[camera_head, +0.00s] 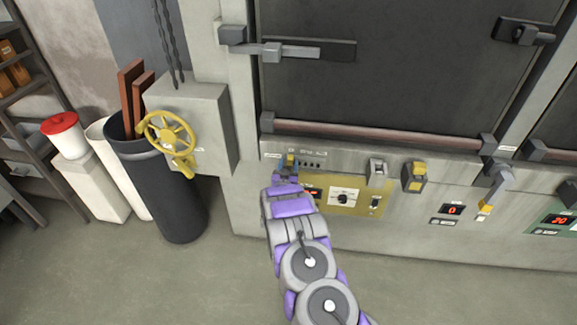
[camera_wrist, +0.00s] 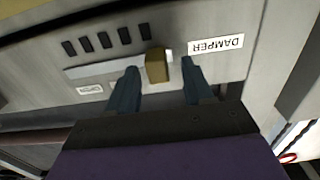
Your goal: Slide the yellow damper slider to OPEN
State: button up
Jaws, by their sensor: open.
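The yellow damper slider (camera_wrist: 157,66) is a small block on a pale horizontal track (camera_wrist: 100,67). It sits near the track's right end in the wrist view, beside the upside-down DAMPER label (camera_wrist: 216,45). A small label (camera_wrist: 90,90), too small to read surely, is by the track's other end. My gripper (camera_wrist: 160,67) is open, with one finger on each side of the slider; I cannot tell whether either touches it. In the head view my gripper (camera_head: 287,174) is at the panel just below the slider (camera_head: 291,160), partly hiding the track.
Several dark slots (camera_wrist: 105,40) line the panel beside the track. A brass plate with a black knob (camera_head: 343,198) is right of my gripper. A yellow handwheel (camera_head: 168,132) and black bin (camera_head: 165,190) are left. The grey floor in front is clear.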

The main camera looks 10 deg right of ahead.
jog(key=shift+w+d, duration=0.2)
jog(key=shift+w, duration=0.05)
grip_shut()
dwell(0.4)
